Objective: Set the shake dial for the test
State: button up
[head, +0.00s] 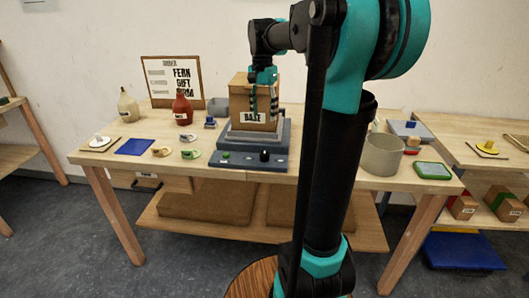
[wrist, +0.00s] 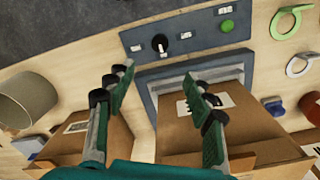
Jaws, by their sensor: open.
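The shake dial, a black knob (head: 264,155), sits on the front panel of the grey-blue shaker (head: 222,160). In the wrist view the dial (wrist: 160,44) stands between two small white labels too small to read. A pale mark shows at the knob; its setting cannot be told for sure. A green button (wrist: 227,25) is on the same panel. A labelled cardboard box (head: 254,105) stands on the shaker platform. My gripper (head: 263,100) is open and empty, at the box in the head view. In the wrist view my gripper (wrist: 160,80) has its fingertips spread, apart from the dial.
Another cardboard box (wrist: 78,140) is beside the shaker in the wrist view. A grey-beige bin (head: 382,155) is to the right, with a green-rimmed tablet (head: 432,170).

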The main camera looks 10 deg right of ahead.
aim_at(264, 153)
notch_tip(264, 153, down, 16)
jog(key=shift+s+d+f, duration=0.1)
jog(key=shift+s, duration=0.05)
dwell(0.3)
jog(key=shift+c, duration=0.4)
jog(key=c, duration=1.1)
jog(key=shift+n, duration=0.4)
jog(key=n, duration=0.5)
jog(key=shift+n, duration=0.3)
jog(key=n, duration=0.5)
jog(key=shift+n, duration=0.4)
